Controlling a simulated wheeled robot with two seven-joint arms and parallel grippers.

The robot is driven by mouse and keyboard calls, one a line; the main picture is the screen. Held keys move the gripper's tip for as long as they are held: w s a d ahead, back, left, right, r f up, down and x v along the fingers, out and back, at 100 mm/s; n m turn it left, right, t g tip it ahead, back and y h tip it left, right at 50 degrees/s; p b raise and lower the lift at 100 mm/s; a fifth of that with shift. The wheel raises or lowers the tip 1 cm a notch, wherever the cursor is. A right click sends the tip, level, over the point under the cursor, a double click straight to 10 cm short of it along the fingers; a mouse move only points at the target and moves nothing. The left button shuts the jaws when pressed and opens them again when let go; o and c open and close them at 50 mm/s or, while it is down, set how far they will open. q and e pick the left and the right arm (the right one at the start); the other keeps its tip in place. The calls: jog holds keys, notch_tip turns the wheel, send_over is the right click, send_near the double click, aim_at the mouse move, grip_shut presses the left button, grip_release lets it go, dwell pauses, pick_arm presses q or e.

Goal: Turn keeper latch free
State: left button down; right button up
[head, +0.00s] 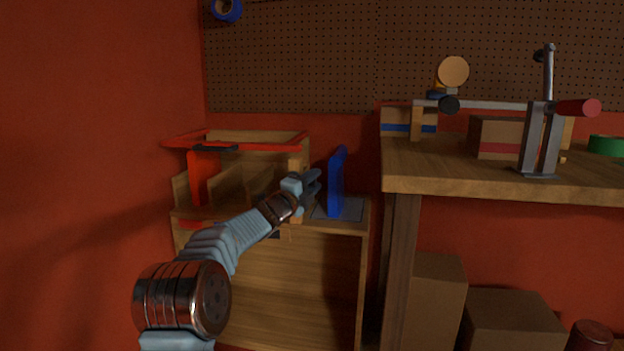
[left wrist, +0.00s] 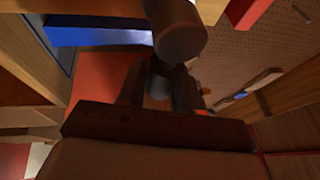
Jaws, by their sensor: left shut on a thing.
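My left gripper (head: 312,186) reaches to the right-hand post of the wooden unit, just left of an upright blue panel (head: 337,182). In the left wrist view its dark fingers (left wrist: 160,90) are shut on a dark grey rounded piece (left wrist: 176,32), which I take for the keeper latch. In the head view the hand hides this piece, and its turn angle cannot be told. The blue panel also shows at the upper left of the left wrist view (left wrist: 98,32). My right gripper is not in view.
The wooden unit (head: 290,262) carries a red frame (head: 178,140) and a grey plate (head: 352,209) under the blue panel. A workbench (head: 480,178) stands close at the right, with a lever clamp (head: 540,140) and boxes on it. Cartons (head: 435,300) lie below.

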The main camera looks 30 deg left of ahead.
pick_arm(q)
jog(key=shift+f, duration=0.2)
dwell(0.4)
jog(key=c, duration=0.8)
grip_release()
jog(key=shift+c, duration=0.2)
jog(key=b+v, duration=0.2)
jog(key=v, duration=1.1)
jog(key=shift+s, duration=0.4)
jog(key=shift+a, duration=0.1)
